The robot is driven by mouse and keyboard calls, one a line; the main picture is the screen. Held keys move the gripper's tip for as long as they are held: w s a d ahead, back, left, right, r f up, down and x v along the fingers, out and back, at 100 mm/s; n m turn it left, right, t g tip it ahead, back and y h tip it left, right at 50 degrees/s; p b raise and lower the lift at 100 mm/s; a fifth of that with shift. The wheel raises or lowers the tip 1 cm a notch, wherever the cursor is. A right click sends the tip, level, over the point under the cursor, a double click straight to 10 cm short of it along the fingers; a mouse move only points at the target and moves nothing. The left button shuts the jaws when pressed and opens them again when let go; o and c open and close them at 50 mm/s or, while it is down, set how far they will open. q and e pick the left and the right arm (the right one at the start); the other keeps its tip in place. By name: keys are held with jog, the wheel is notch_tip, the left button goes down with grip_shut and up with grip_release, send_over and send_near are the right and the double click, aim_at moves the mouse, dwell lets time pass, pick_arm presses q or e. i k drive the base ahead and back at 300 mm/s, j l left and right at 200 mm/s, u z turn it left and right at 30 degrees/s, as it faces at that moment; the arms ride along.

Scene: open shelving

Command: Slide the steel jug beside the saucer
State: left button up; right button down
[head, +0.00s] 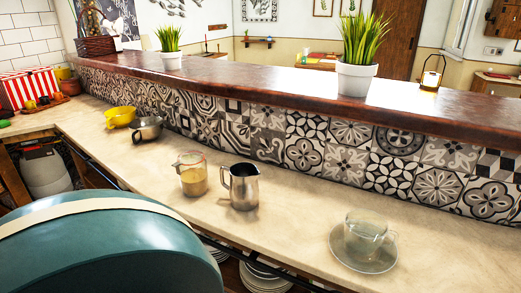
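The steel jug (243,187) stands upright on the pale counter near the middle of the head view, its handle on the left side. The saucer (352,262) is clear glass and lies on the counter to the right, with a clear glass cup (368,232) on it. A stretch of bare counter separates the jug from the saucer. Neither of my grippers is in view.
A glass measuring jug (193,175) stands just left of the steel jug. The tiled wall (300,140) bounds the counter (290,215) behind. Plates (262,277) are stacked below. A large teal rounded shape fills the lower left.

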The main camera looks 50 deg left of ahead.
aim_at(243, 190)
jog(key=u, duration=1.8)
jog(key=i+j+z, duration=0.15)
jog(key=j, duration=0.4)
jog(key=i+j+z, duration=0.15)
jog(key=j, duration=0.4)
jog(key=i+j+z, duration=0.15)
jog(key=j, duration=0.45)
jog(key=i+j+z, duration=0.15)
jog(key=j, duration=0.45)
